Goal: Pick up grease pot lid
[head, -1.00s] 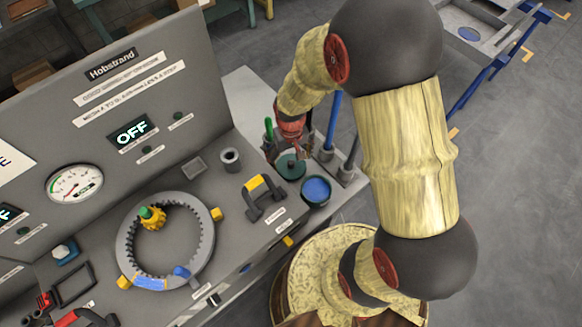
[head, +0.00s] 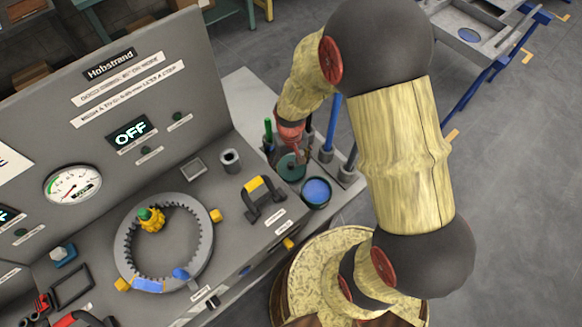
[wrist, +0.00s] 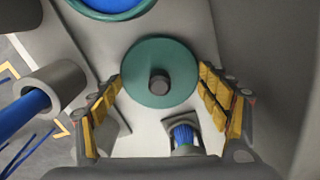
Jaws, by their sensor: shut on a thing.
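The grease pot lid is a dark green disc with a grey knob at its centre. It shows in the wrist view (wrist: 145,88) and, partly covered by my gripper, in the head view (head: 288,174). My gripper (wrist: 160,76) is shut on the lid, with its yellow-padded fingers at opposite sides of the rim. In the head view my gripper (head: 299,154) is small and partly hidden. The open grease pot (head: 316,192), filled with blue, stands beside the lid; its edge also shows in the wrist view (wrist: 112,12). I cannot tell whether the lid touches the surface.
Grey holders with a blue rod (head: 333,122) and a green-tipped tool (head: 268,130) stand close around the lid. A brush (wrist: 184,136) sits near my fingers. A yellow-black handle (head: 262,196) and a toothed ring (head: 128,252) lie to the left, below the upright panel (head: 150,60).

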